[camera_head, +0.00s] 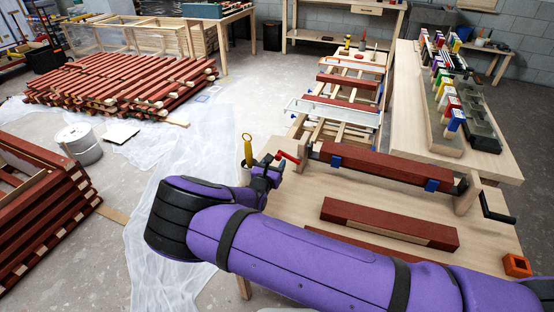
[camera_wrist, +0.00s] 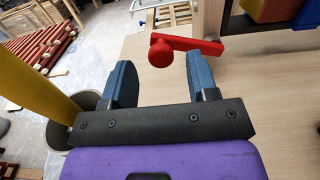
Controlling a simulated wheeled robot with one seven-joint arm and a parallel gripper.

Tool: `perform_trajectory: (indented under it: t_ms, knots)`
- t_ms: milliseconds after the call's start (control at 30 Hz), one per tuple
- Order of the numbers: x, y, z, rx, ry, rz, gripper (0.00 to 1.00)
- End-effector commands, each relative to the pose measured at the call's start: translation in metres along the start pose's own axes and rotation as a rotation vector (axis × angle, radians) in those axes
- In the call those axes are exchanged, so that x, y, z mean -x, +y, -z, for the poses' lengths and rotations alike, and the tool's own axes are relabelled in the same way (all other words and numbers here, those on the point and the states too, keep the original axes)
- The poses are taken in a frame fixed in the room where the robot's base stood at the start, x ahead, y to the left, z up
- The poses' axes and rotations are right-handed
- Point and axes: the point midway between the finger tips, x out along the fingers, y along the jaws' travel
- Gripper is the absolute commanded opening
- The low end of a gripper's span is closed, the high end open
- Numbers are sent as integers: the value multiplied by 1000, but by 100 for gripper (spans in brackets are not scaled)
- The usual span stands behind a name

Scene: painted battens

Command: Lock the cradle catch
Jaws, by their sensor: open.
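The cradle has pale wooden end posts (camera_head: 307,147) and carries a red-painted batten (camera_head: 385,169) with blue fittings. The catch, a red lever (camera_head: 286,157), sits on the post at its left end. In the wrist view the red lever (camera_wrist: 198,44) points left and ends in a round red knob (camera_wrist: 161,53). My gripper (camera_head: 268,172) is at the bench's left edge, beside the lever. In the wrist view my gripper (camera_wrist: 159,68) is open with its blue fingers apart. The knob shows between the fingertips or just beyond them; contact cannot be told.
A yellow handle (camera_head: 247,149) stands in a grey pot close beside my gripper, and the pot (camera_wrist: 72,125) is at the left in the wrist view. A black crank (camera_head: 497,210) is at the cradle's right end. A loose red batten (camera_head: 390,222) lies on the bench in front.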

Motion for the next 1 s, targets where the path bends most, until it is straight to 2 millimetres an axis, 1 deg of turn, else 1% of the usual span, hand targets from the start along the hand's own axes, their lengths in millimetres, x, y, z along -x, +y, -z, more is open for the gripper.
perform_trajectory:
  t_ms: [33,100,200,333,567,600,667,700,767,800,833,1000]
  knots:
    - [-7,0,0,0,0,1,54]
    - [-15,0,0,-1,1,1,54]
    - [-22,0,0,0,1,0,54]
    - [-27,0,0,0,1,1,54]
    - [-27,0,0,0,1,0,54]
    - [-27,0,0,0,1,0,49]
    - [-27,0,0,0,1,0,35]
    - [-27,0,0,0,1,0,26]
    - [-27,0,0,0,1,0,12]
    - [-27,0,0,0,1,0,3]
    - [-27,0,0,0,1,0,0]
    - [-27,1,0,-4,1,0,0]
